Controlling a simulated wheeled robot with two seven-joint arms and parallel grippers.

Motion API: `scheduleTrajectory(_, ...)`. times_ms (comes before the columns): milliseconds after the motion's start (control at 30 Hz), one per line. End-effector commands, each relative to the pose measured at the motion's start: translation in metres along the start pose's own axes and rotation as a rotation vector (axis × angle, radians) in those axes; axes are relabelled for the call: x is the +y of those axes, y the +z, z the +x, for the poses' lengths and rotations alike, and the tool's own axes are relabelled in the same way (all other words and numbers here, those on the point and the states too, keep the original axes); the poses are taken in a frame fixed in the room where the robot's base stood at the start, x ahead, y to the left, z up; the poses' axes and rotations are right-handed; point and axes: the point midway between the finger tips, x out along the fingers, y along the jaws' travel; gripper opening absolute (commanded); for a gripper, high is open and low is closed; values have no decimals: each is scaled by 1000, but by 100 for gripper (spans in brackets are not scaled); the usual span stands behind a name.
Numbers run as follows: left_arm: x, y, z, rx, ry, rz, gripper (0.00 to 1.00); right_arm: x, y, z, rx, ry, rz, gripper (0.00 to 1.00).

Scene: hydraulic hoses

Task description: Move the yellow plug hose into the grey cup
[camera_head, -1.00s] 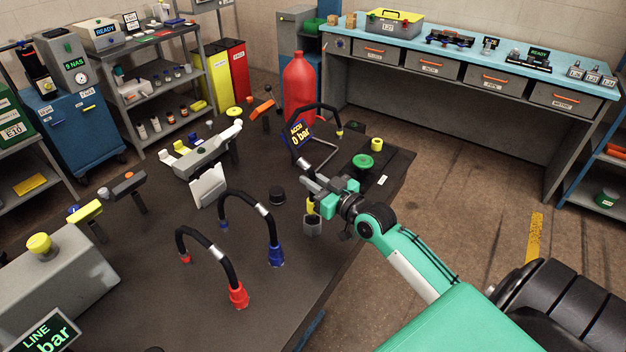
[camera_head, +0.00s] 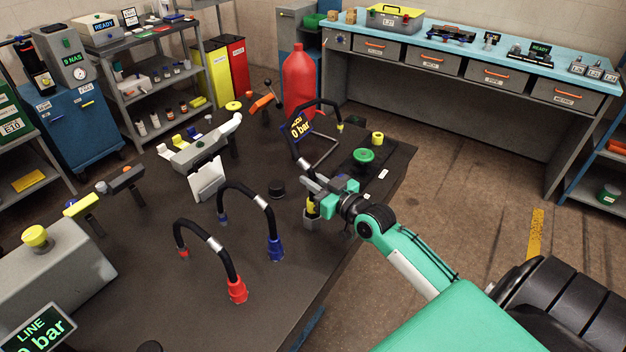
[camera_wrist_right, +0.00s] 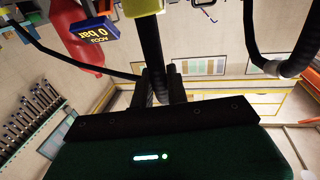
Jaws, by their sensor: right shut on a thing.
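My right gripper (camera_head: 319,187) is shut on the black hose just above its yellow plug (camera_head: 311,206). The plug points down at the grey cup (camera_head: 311,224) near the table's right edge. Its lower end meets the cup's rim; I cannot tell how deep it sits. The hose (camera_head: 320,102) arches back to a yellow-tipped end (camera_head: 340,126) near the bar display. In the right wrist view the hose (camera_wrist_right: 151,40) runs between my gripper's fingers (camera_wrist_right: 161,88), with a yellow part (camera_wrist_right: 140,6) at the top edge. My left gripper is out of view.
A blue-ended hose (camera_head: 275,248) and a red-ended hose (camera_head: 237,290) stand left of the cup. A green knob (camera_head: 364,156) and a yellow knob (camera_head: 377,138) lie behind my gripper. A black cap (camera_head: 277,187) stands on the dark table (camera_head: 150,260).

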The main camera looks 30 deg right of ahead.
Motion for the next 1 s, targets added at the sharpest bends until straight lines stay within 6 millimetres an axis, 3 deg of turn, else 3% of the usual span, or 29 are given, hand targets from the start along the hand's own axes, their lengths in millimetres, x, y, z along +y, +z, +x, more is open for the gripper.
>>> scheduleTrajectory(867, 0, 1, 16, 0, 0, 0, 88, 0, 22, 0, 1, 0, -1, 0)
scheduleTrajectory(900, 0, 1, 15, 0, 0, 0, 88, 0, 21, 0, 2, 0, -1, 21)
scheduleTrajectory(1000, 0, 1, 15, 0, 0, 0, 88, 0, 21, 0, 1, 0, -1, 41)
